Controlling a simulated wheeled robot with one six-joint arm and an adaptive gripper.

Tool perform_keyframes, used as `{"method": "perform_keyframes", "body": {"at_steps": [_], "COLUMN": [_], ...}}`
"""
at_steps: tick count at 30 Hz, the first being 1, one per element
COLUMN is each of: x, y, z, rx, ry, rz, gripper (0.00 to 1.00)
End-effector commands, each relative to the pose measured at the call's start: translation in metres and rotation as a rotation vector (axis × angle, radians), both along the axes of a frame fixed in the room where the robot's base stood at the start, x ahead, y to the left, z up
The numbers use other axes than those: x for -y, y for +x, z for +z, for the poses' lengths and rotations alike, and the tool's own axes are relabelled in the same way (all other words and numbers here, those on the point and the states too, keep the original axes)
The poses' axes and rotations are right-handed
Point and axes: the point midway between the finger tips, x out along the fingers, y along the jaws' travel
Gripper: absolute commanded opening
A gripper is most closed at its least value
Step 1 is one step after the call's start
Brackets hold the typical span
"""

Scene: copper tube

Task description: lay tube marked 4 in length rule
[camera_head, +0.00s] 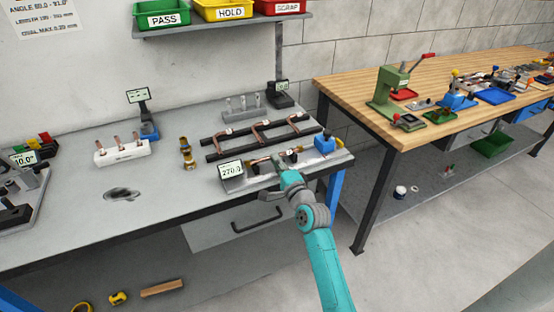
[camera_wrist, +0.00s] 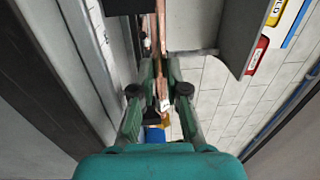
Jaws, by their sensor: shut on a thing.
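My gripper (camera_wrist: 161,80) is shut on a copper tube (camera_wrist: 162,52) in the wrist view; the tube runs lengthwise between the fingers. A small white tag (camera_wrist: 165,104) shows on it, but its number is not legible. In the head view my gripper (camera_head: 277,169) is at the front of the bench, at the length rule. The rule's display (camera_head: 231,170) reads about 270, and a blue block (camera_head: 325,143) stands at its right end. Copper shows along the rule, partly hidden by my gripper; whether the tube rests fully on it I cannot tell.
A black rack (camera_head: 220,151) with bent copper tubes stands behind the rule. A brass fitting (camera_head: 187,153) and a white holder (camera_head: 122,152) with small copper pieces stand left. Green, yellow and red bins are on the shelf (camera_head: 220,24) above. A wooden bench (camera_head: 450,75) is at right.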

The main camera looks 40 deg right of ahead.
Motion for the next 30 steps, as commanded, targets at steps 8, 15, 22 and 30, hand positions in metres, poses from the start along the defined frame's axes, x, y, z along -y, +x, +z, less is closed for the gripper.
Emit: {"method": "perform_keyframes", "body": {"at_steps": [8, 15, 22, 30], "x": [0.0001, 0.0000, 0.0000, 0.0000], "y": [0.0001, 0.0001, 0.0001, 0.0001], "z": [0.0001, -0.0011, -0.0037, -0.0054], "rx": [0.000, 0.000, 0.000, 0.000], "ry": [0.000, 0.000, 0.000, 0.001], "rz": [0.000, 0.000, 0.000, 0.000], "gripper": [0.00, 0.00, 0.00, 0.34]}}
